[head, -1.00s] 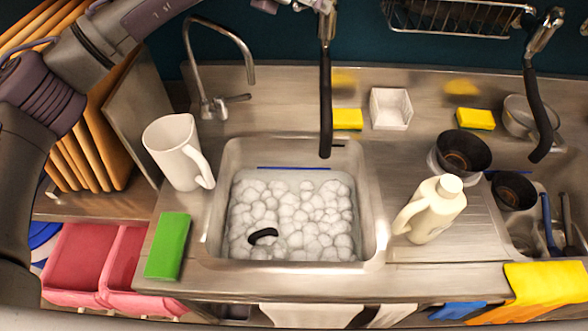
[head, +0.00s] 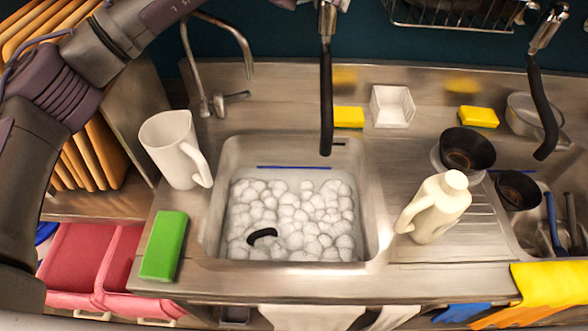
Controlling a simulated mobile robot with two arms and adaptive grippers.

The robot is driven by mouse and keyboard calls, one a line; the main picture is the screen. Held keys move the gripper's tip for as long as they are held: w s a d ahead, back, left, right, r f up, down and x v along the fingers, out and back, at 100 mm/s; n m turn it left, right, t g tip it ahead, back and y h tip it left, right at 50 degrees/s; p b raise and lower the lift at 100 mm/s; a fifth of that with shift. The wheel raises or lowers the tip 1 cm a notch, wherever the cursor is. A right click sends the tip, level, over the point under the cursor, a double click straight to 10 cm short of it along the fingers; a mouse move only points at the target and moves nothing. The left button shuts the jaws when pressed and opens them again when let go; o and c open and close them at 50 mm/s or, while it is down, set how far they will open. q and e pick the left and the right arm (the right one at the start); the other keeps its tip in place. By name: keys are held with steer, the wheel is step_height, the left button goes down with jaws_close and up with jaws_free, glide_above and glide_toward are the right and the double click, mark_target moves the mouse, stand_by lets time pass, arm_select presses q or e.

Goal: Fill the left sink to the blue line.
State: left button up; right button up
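The left sink (head: 374,215) is a steel basin holding a bed of white foam (head: 290,215). The blue line (head: 293,168) runs along its back wall and shows just above the foam's far edge. The water surface under the foam is hidden. A small black loop (head: 262,236) lies in the foam at the front left. A curved tap (head: 247,55) with a side lever (head: 236,95) stands behind the sink at left. A black hose spout (head: 326,100) hangs over its back edge; I see no stream. My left arm passes out at the top; its gripper is not clearly shown. My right gripper is out of view.
A white pitcher (head: 172,150) and green sponge (head: 163,245) stand left of the sink. A cream bottle (head: 436,208) and a black cup (head: 467,149) stand on the drainboard at right. Yellow sponges (head: 348,117) and a white holder (head: 391,107) line the back ledge.

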arm_select(q)
steer(key=shift+s+d+b, duration=0.25)
steer(key=shift+d, duration=0.25)
steer(key=shift+s+d+b, duration=0.2)
steer(key=shift+d+b, duration=0.05)
steer(key=shift+d, duration=0.25)
steer(key=d+b+v, duration=0.1)
steer(key=b+v, duration=0.3)
steer(key=v, duration=0.4)
steer(key=shift+s+r, duration=0.3)
steer(key=shift+s, duration=0.25)
